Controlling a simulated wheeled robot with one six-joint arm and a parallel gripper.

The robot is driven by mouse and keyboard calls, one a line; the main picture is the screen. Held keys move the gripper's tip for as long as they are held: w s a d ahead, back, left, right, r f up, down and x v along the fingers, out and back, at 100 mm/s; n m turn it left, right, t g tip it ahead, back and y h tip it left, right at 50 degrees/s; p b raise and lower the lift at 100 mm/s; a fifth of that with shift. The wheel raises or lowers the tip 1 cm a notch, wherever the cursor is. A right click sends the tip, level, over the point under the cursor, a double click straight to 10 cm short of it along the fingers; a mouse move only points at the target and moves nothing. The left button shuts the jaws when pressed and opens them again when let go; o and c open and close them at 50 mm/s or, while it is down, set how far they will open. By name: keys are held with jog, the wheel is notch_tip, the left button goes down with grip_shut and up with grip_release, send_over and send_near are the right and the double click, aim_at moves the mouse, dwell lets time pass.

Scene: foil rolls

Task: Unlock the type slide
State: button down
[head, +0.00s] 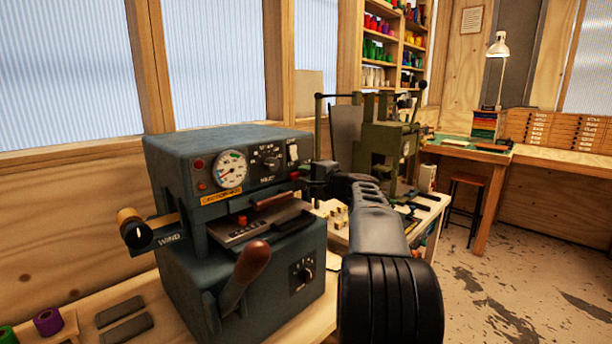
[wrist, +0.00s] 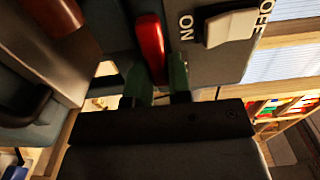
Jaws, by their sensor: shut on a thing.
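The blue-grey foil machine (head: 170,165) stands on the bench at the left. Its type slide (head: 245,236), a dark plate with light letters, sits in the opening at the front. My gripper (head: 306,174) is at the machine's right front edge, beside the panel and above the slide. In the wrist view, my gripper's green fingers (wrist: 158,84) are shut on a red lever (wrist: 150,45). The lever stands out from the panel, and its lower end is hidden between the fingers. In the head view, my wrist hides most of the grip.
A white ON/OFF switch (wrist: 229,27) is close to the red lever. A brown-gripped handle (head: 252,262) juts from the machine's front, and a WIND knob (head: 133,228) from its left. A green press (head: 385,145) stands behind my arm. The floor at right is clear.

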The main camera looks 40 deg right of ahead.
jog(key=c, duration=1)
grip_release()
jog(key=shift+c, duration=0.2)
jog(key=shift+s, duration=0.15)
jog(key=s+d+b, duration=0.1)
jog(key=s+d, duration=0.1)
jog(key=s, duration=1.1)
jog(key=shift+s+d+b, duration=0.2)
jog(key=shift+d+b, duration=0.05)
jog(key=shift+b, duration=0.1)
jog(key=shift+a, duration=0.1)
